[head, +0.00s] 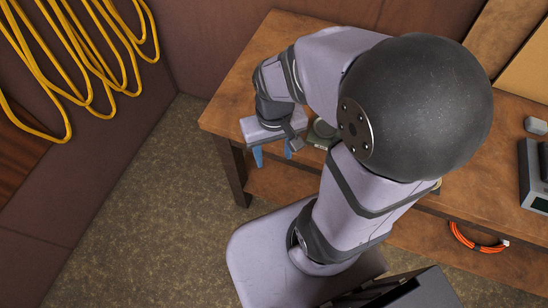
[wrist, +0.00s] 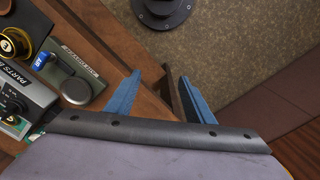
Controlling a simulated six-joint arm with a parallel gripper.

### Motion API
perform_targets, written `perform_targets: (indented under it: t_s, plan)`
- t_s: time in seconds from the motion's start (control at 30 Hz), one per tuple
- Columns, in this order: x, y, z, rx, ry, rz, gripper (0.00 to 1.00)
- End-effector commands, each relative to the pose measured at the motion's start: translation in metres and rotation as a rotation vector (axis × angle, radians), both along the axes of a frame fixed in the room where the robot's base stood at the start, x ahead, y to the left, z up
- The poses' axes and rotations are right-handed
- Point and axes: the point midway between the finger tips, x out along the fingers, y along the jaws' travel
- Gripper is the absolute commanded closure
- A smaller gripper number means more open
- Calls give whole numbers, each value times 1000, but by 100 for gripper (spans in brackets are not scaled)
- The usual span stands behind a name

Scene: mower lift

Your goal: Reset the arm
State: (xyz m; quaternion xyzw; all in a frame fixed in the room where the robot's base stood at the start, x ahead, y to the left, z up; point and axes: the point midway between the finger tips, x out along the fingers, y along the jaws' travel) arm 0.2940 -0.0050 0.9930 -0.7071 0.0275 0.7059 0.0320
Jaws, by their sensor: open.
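My gripper (head: 272,155) is at the front edge of the wooden bench (head: 233,116), near its left corner. Its two blue fingers are apart with nothing between them. In the wrist view my gripper (wrist: 158,95) points down past the bench edge, with the bench leg and the floor beneath. My own arm hides much of the bench in the head view.
A grey box labelled PARTS (wrist: 22,100), a blue item (wrist: 42,61) and a gold spool (wrist: 14,44) stand further left. An orange cable (head: 474,240) lies on the lower shelf. Yellow hose (head: 85,50) hangs on the wall. The floor (head: 140,215) at left is clear.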

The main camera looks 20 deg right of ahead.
Motion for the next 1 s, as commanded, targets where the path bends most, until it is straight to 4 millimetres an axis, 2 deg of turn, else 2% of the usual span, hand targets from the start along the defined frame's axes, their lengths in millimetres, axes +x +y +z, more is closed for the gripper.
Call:
perform_targets:
  t_s: [0.17,0.63,0.77,1.0]
  plan:
    - [-14,5,-5,-8,-2,84,52]
    - [-14,5,-10,-8,1,83,52]
    - [-14,5,-26,-8,1,84,52]
    - [-14,5,-70,-8,1,87,52]
